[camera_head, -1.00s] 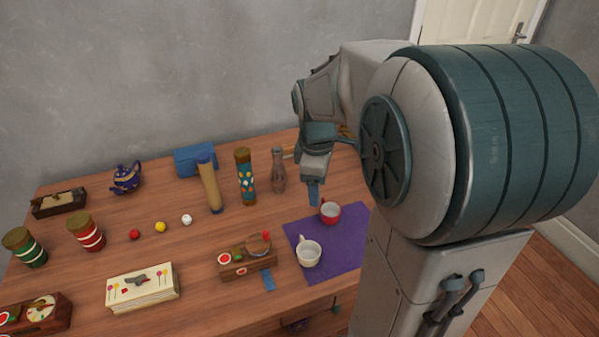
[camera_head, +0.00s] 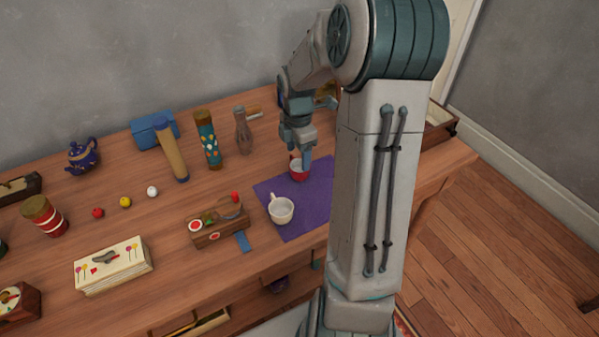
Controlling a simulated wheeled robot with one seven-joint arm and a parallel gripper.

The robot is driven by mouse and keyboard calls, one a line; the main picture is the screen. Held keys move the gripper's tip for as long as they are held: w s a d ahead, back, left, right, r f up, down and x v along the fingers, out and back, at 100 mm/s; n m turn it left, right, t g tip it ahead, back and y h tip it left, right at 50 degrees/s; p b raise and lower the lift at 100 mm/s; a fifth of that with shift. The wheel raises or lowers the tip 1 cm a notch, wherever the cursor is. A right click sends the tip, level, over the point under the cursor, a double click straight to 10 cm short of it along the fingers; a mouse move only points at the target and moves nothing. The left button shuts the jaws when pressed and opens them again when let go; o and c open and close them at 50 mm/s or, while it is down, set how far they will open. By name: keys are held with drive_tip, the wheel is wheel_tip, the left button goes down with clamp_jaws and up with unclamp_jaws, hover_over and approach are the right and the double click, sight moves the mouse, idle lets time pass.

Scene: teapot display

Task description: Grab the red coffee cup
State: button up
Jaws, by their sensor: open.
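The red coffee cup (camera_head: 298,173) stands upright on the purple mat (camera_head: 307,212), near the mat's back edge. Its inside looks white. My gripper (camera_head: 305,160) points down right at the cup, with a fingertip over or in front of its rim. The gripper is open. The fingers partly cover the cup, and I cannot tell whether they touch it or whether one is inside it.
A glass bottle (camera_head: 243,132) and a patterned cylinder (camera_head: 208,140) stand behind left. The mat's right part is bare.

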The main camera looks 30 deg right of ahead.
sight(300, 166)
drive_tip(key=f, duration=0.5)
drive_tip(key=shift+s+d+f+b, duration=0.15)
drive_tip(key=shift+d+f+b, duration=0.05)
drive_tip(key=shift+f+b, duration=0.15)
drive_tip(key=shift+r, duration=0.1)
drive_tip(key=shift+c, duration=0.4)
drive_tip(key=c, duration=0.7)
